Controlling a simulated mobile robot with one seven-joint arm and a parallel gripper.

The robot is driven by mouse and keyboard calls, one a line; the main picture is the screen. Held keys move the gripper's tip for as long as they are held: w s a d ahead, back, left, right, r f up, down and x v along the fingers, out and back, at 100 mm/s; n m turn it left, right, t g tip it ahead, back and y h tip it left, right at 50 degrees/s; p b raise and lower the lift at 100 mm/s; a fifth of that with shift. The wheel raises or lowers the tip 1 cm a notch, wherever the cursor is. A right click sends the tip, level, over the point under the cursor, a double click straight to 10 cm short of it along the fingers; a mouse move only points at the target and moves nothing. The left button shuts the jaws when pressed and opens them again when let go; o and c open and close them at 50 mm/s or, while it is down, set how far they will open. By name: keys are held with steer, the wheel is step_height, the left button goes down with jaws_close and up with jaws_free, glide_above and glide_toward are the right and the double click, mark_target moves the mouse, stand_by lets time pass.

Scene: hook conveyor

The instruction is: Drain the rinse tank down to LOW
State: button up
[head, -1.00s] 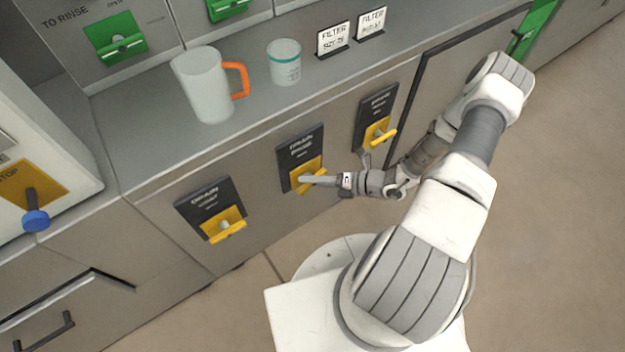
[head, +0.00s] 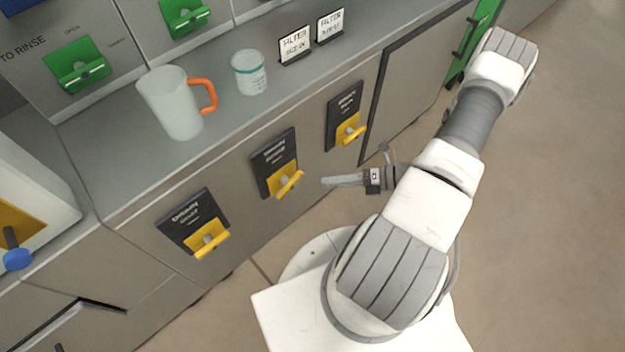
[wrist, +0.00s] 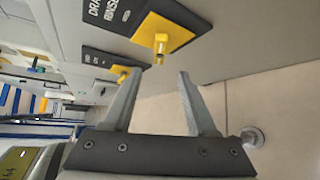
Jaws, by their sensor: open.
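Three black drain plates with yellow handles line the counter front in the head view. The middle one (head: 275,162) appears as the near plate lettered DRAIN RINSE in the wrist view (wrist: 119,20). Its yellow handle (head: 288,184) slants up to the right and looks steeper than its neighbours; in the wrist view the handle (wrist: 160,42) is ahead of the fingertips. My gripper (head: 328,181) is open and empty, to the right of this handle with a clear gap. Both fingers show apart in the wrist view (wrist: 158,76). I see no tank level reading.
The left drain plate (head: 185,216) and right drain plate (head: 344,106) flank the middle one. A jug with an orange handle (head: 172,108), a white cup (head: 249,78) and two filter cards (head: 295,45) stand on the counter. Open floor lies right of my arm.

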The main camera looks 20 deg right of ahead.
steer(key=shift+v, duration=2.1)
stand_by(2.1)
steer(key=shift+c, duration=0.6)
steer(key=shift+r, duration=0.1)
steer(key=n+g+h+b, duration=0.3)
steer(key=n+g+h, duration=0.55)
steer(key=n, duration=1.55)
glide_toward(291, 182)
steer(key=shift+y, duration=0.35)
steer(key=b+x, duration=0.2)
steer(key=x, duration=0.3)
steer(key=b+x, duration=0.3)
steer(key=x, duration=0.3)
steer(key=shift+d+b, duration=0.25)
steer(key=shift+b, duration=0.05)
